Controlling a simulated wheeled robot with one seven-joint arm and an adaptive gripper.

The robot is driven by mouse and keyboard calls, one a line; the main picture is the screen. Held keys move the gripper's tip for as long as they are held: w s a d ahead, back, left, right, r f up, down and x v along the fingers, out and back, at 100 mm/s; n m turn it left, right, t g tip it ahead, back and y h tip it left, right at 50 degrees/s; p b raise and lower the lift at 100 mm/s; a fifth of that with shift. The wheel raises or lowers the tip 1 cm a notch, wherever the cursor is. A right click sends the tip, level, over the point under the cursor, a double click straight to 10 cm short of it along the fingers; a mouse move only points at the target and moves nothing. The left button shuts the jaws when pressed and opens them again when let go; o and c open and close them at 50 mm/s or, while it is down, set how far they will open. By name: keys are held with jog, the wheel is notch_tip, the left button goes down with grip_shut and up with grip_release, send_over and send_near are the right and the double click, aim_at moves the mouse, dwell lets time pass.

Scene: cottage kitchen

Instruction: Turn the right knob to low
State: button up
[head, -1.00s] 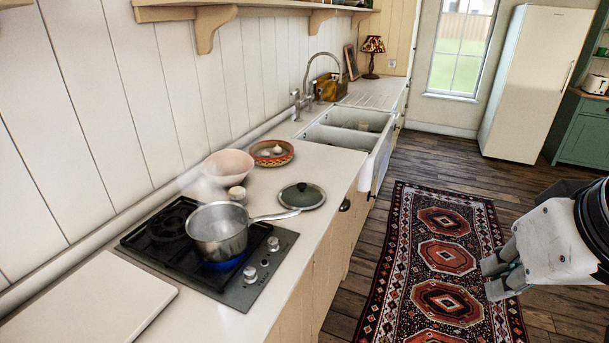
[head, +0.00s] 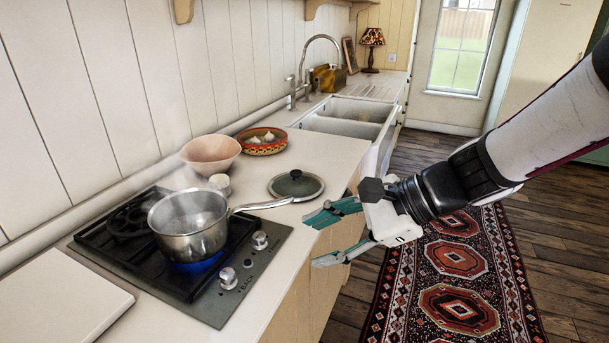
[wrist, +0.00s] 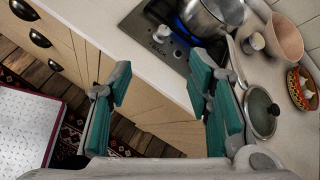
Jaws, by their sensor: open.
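The black and grey gas hob (head: 205,305) has two large silver knobs on its right edge in the head view. The knob nearer the sink (head: 260,240), on the right when facing the wall, stands beside the pot; the other knob (head: 228,278) is nearer the white board. A blue flame (head: 190,266) burns under the steaming pot (head: 190,225). My gripper (head: 325,238) is open and empty, with teal fingers, at the counter's front edge, right of the knobs and apart from them. In the wrist view one knob (wrist: 162,34) shows; a finger seems to hide the other.
The pot's handle reaches over the counter towards a lid (head: 297,186). A pink bowl (head: 211,152), a small jar (head: 220,184) and a patterned bowl (head: 262,142) stand behind. A white board (head: 62,305) lies left of the hob. The floor by the rug (head: 453,258) is clear.

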aim_at(259, 235)
jog(key=w+a+f+m+t+y+b, duration=0.2)
jog(key=w+f+m+t+b, duration=0.15)
jog(key=w+f+m, duration=0.7)
jog(key=w+a+f, duration=0.1)
jog(key=a, duration=0.3)
jog(key=w+a+f+n+b, duration=0.1)
jog(key=w+a, duration=0.1)
jog(key=a, duration=0.2)
jog(key=w+a+f+n+b, duration=0.1)
jog(key=w+a+f, duration=0.1)
jog(key=a, duration=0.2)
jog(key=shift+w+a+n+g, duration=0.1)
jog(key=shift+w+n+g, duration=0.05)
jog(key=shift+n+g, duration=0.15)
jog(key=shift+c, duration=0.5)
jog(key=shift+y, duration=0.3)
grip_shut()
